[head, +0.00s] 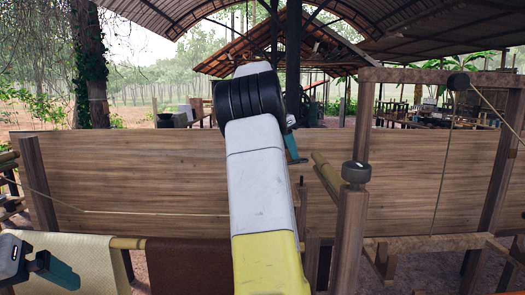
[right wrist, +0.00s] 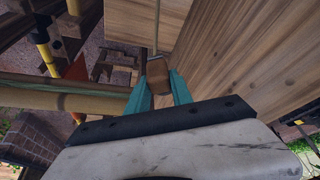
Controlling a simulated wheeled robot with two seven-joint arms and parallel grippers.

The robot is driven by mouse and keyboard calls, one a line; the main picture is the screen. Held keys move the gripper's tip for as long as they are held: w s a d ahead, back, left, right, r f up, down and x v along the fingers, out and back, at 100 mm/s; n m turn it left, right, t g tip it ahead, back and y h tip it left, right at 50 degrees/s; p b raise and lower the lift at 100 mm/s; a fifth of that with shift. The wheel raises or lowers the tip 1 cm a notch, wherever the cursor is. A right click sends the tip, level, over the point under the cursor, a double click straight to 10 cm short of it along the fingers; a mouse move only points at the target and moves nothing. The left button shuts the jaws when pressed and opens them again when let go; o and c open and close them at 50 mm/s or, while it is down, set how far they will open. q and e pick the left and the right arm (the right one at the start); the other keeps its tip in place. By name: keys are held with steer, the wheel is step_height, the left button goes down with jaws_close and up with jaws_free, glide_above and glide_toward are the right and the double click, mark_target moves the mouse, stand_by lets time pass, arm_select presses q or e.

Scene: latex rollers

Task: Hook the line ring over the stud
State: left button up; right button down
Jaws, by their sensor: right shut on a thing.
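My right gripper (right wrist: 160,88) shows in the right wrist view with its two teal fingers closed on a brown wooden block (right wrist: 157,70). A thin cord (right wrist: 155,28) runs from the block's far end. In the head view my right arm hides most of this gripper; only a teal finger (head: 294,149) shows, and the held block is hidden. A ring shape cannot be made out. A dark round knob (head: 356,172) tops a wooden post right of my arm; I cannot tell whether it is the stud. My left gripper (head: 62,272) is at the lower left, apart from these things.
A long plank wall (head: 130,178) crosses behind my arm. A wooden frame (head: 440,77) with a pulley and hanging line stands at the right. A cream sheet (head: 85,262) and a brown sheet (head: 190,265) hang from a bamboo pole at lower left.

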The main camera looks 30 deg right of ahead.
steer(key=shift+a, duration=0.1)
steer(key=shift+f, duration=4.25)
steer(key=c, duration=1.1)
jaws_free()
steer(key=shift+o, duration=0.2)
